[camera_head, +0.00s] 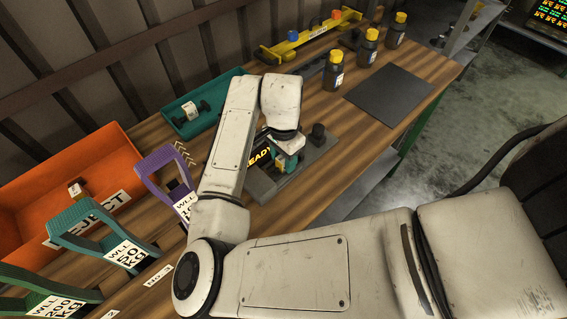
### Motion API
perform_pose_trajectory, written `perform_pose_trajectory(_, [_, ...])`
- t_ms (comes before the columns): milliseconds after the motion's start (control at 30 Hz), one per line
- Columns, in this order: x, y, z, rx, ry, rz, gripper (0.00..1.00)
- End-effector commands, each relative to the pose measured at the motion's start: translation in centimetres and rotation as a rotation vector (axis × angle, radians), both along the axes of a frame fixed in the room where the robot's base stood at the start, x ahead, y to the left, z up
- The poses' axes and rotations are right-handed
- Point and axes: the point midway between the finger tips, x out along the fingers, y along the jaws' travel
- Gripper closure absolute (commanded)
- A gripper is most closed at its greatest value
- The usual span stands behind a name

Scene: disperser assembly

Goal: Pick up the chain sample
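A dark piece with knobbed ends and a pale tag (190,111) lies in the teal tray (236,72) at the back of the bench; it may be the chain sample, but its links are too small to make out. Another small tagged piece (75,189) sits in the orange reject bin (95,149). My gripper (287,162) is low over a dark device (318,150) with a lit "READY" display, right of and nearer than the teal tray. My arm's last link covers most of the gripper, so its fingers and anything between them cannot be made out.
Several "WLL" labelled handle-shaped stands, one purple (165,165), line the left of the bench. Yellow-capped bottles (334,76), a yellow rack (310,38) and a black mat (389,95) are at the back right. Bare wood (345,180) shows at the bench's right edge.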

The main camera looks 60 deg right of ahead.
Motion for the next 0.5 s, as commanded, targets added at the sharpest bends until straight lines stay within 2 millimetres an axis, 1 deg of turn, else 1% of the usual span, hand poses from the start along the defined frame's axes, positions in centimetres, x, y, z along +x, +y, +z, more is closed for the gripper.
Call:
perform_pose_trajectory(33, [-0.01, -0.01, 0.0, 0.0, 0.0, 0.0, 0.61])
perform_pose_trajectory(67, [-0.01, -0.01, 0.0, 0.0, 0.0, 0.0, 0.63])
perform_pose_trajectory(433, [-0.02, -0.02, -0.01, 0.0, 0.0, 0.0, 0.99])
perform_pose_trajectory(500, [-0.02, -0.02, -0.01, 0.0, 0.0, 0.0, 1.0])
